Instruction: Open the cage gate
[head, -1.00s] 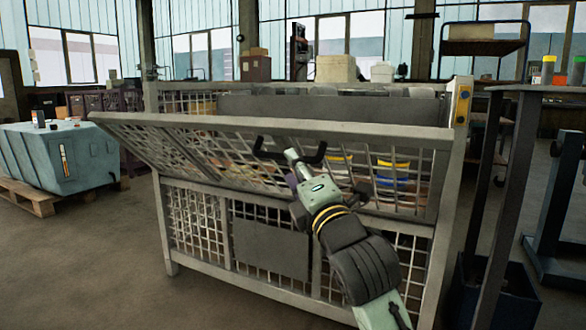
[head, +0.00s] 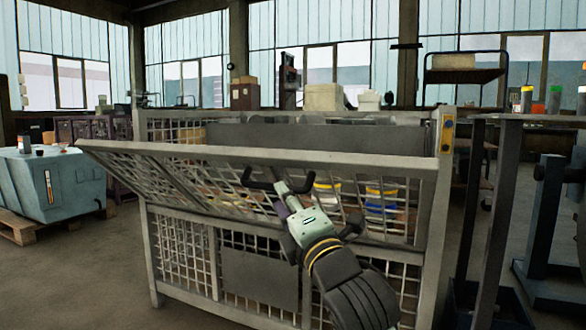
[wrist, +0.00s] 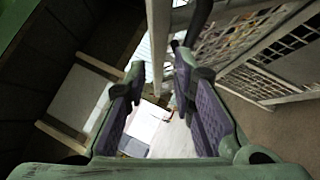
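The cage gate (head: 262,159) is the upper front mesh panel of the grey cage (head: 223,238). It leans outward at its top, tilted away from the cage's upright posts, and its lower edge is at about mid-height of the cage front. A black bar handle (head: 260,185) sits at the gate's top rail near the middle. My gripper (head: 279,187) is at the handle, just in front of the gate. In the wrist view my gripper (wrist: 160,72) has its two purple-padded fingers apart with nothing clearly between them. Whether a finger touches the handle is hard to tell.
Yellow and blue containers (head: 381,198) show behind the mesh. A dark stand (head: 490,220) is close to the cage's right side. A blue-grey block (head: 52,185) rests on a pallet at the left. The floor (head: 75,280) at front left is clear.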

